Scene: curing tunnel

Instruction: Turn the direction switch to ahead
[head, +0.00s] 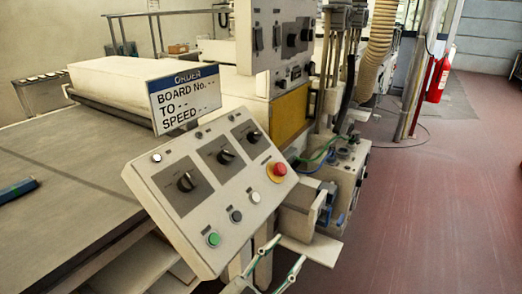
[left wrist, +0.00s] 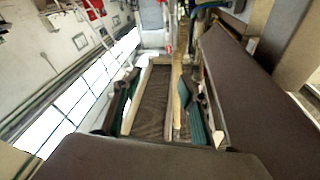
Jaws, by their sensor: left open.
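A slanted cream control panel (head: 165,215) stands in the middle of the head view. It carries three black rotary switches on grey plates: a left one (head: 187,182), a middle one (head: 226,156) and a right one (head: 254,137). Their labels are too small to read, so I cannot tell which is the direction switch or its setting. My left gripper (head: 292,253) is below the panel's lower right edge, apart from the switches. In the left wrist view its two dark green fingers (left wrist: 156,90) are spread with nothing between them. My right gripper is not in view.
The panel also has a red emergency button (head: 277,172), a green button (head: 214,239) and small white and black buttons. An order sign (head: 186,98) stands behind it. Machinery with hoses (head: 345,165) is to the right.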

